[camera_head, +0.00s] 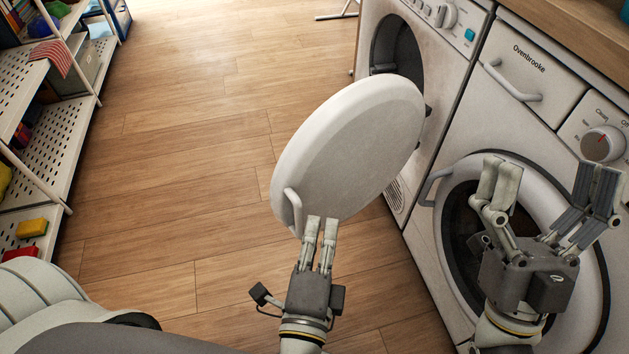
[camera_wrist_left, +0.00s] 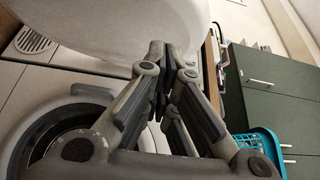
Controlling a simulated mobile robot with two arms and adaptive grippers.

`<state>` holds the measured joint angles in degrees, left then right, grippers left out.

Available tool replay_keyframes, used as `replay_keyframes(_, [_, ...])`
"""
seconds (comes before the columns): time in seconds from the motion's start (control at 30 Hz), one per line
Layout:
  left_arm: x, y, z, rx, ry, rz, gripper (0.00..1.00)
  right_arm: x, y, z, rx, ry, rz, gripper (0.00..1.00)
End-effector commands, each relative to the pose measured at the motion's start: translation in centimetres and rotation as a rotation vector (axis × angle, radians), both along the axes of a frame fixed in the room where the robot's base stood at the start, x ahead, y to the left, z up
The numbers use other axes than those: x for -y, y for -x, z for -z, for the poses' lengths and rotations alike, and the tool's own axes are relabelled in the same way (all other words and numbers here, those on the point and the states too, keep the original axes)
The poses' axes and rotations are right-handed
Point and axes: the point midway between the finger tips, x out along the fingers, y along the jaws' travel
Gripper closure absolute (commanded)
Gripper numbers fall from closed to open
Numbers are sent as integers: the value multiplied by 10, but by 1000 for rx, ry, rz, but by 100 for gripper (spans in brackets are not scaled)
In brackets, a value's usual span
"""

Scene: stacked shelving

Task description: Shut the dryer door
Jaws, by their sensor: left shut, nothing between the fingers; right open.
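The dryer door (camera_head: 345,150) is a round white panel, swung wide open from the dryer (camera_head: 440,70) at the upper right of the head view. Its hinge side is by the dark round opening (camera_head: 397,48). A handle (camera_head: 293,208) sits on its lower left edge. My left gripper (camera_head: 322,220) is shut and empty, its fingertips at the door's lower edge just right of the handle; I cannot tell if they touch. In the left wrist view the door's pale underside (camera_wrist_left: 110,25) is above the fingers (camera_wrist_left: 160,50). My right gripper (camera_head: 548,175) is open and empty, in front of the neighbouring washer.
The washer (camera_head: 440,235) stands right of the dryer, its round door shut. White perforated shelving (camera_head: 60,140) with various items lines the left. The wooden floor (camera_head: 190,130) between is clear. The left wrist view shows green cabinets (camera_wrist_left: 275,95) and a turquoise basket (camera_wrist_left: 255,148).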

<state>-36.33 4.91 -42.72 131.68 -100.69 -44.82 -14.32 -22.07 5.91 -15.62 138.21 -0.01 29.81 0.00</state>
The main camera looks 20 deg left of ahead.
Motion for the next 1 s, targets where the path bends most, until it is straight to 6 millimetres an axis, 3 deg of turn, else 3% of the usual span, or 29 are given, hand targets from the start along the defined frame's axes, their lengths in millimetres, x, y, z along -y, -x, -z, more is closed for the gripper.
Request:
replay_keyframes(0.33, [-11, -72, -2, 4, 1, 0, 100, -2, -11, 6, -69, 20, 4, 14])
replay_keyframes(0.6, [-38, -89, 0, 1, 0, 3, 100, -2, -12, 8, -74, 22, 4, 14])
replay_keyframes(1.0, [-43, -92, 0, -1, 1, 3, 100, -2, -12, 8, -75, 22, 4, 14])
